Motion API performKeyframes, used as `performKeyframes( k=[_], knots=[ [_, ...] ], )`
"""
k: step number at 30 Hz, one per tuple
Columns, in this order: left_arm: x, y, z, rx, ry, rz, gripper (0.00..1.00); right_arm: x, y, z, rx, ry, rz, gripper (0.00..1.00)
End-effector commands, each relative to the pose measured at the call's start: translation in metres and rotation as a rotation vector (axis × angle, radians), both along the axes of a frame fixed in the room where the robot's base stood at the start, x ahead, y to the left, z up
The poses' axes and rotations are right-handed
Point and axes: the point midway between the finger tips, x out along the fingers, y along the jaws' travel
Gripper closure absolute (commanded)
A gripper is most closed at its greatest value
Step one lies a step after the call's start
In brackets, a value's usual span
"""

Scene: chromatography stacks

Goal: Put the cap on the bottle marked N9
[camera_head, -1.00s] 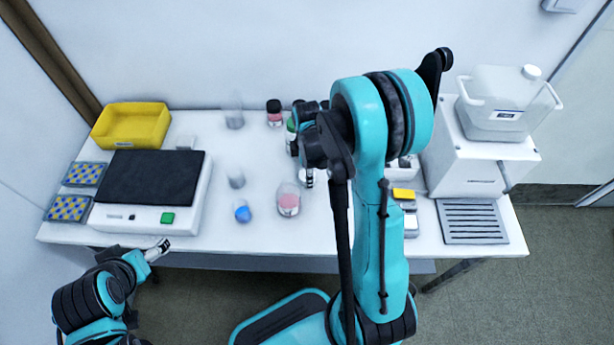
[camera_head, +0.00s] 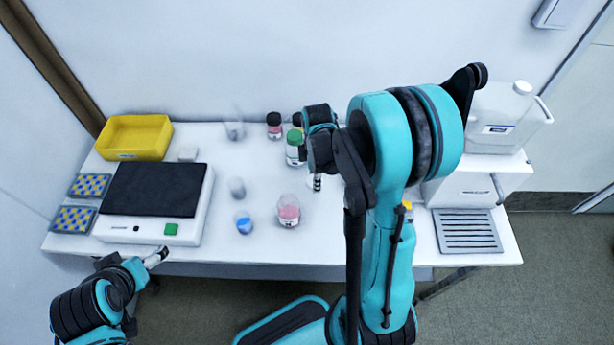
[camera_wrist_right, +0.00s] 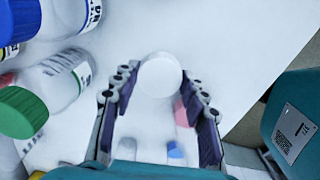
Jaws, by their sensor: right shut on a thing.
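In the right wrist view my right gripper (camera_wrist_right: 160,88) is shut on a round white cap (camera_wrist_right: 160,74), held between its fingertips above the white table. In the head view this gripper (camera_head: 317,183) is mostly behind my right arm, just right of a green-capped bottle (camera_head: 295,150). That bottle also shows in the wrist view (camera_wrist_right: 62,78), at the left, with its label only partly readable. A blue-capped bottle (camera_wrist_right: 14,20) is beside it. I cannot read N9 on any bottle. My left gripper (camera_head: 157,256) is empty in front of the table's left edge; its opening is unclear.
Open vessels with pink (camera_head: 289,212) and blue (camera_head: 244,224) contents stand near the front middle. A dark-capped bottle (camera_head: 274,124) stands behind. A scale-like device (camera_head: 155,190) and yellow bin (camera_head: 134,137) are left. A white machine (camera_head: 464,190) with a jug is right.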

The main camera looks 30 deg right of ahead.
Motion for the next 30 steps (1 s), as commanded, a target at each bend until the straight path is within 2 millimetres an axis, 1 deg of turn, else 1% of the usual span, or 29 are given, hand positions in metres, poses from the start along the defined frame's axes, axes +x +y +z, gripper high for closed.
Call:
performKeyframes(
  k=[1, 6, 9, 12, 18, 30],
  knots=[
    [0.000, 0.000, 0.008, 0.000, 0.000, 0.000, 0.18, -0.012, -0.006, 0.012, 0.000, 0.000, -0.006, 0.74],
    [0.000, 0.000, 0.021, 0.000, 0.000, 0.000, 0.18, -0.045, -0.024, 0.033, 0.000, 0.000, -0.005, 0.74],
    [0.000, 0.000, 0.026, 0.000, 0.000, 0.000, 0.18, -0.059, -0.031, 0.042, 0.000, 0.000, -0.003, 0.74],
    [0.000, 0.000, 0.029, 0.000, 0.000, 0.000, 0.18, -0.069, -0.036, 0.048, 0.000, 0.000, -0.002, 0.74],
    [0.000, 0.000, 0.031, 0.000, 0.000, 0.000, 0.18, -0.077, -0.041, 0.052, 0.000, 0.000, 0.000, 0.74],
    [0.000, 0.000, 0.031, 0.000, 0.000, 0.000, 0.18, -0.077, -0.041, 0.052, 0.000, 0.000, 0.000, 0.74]
  ],
)
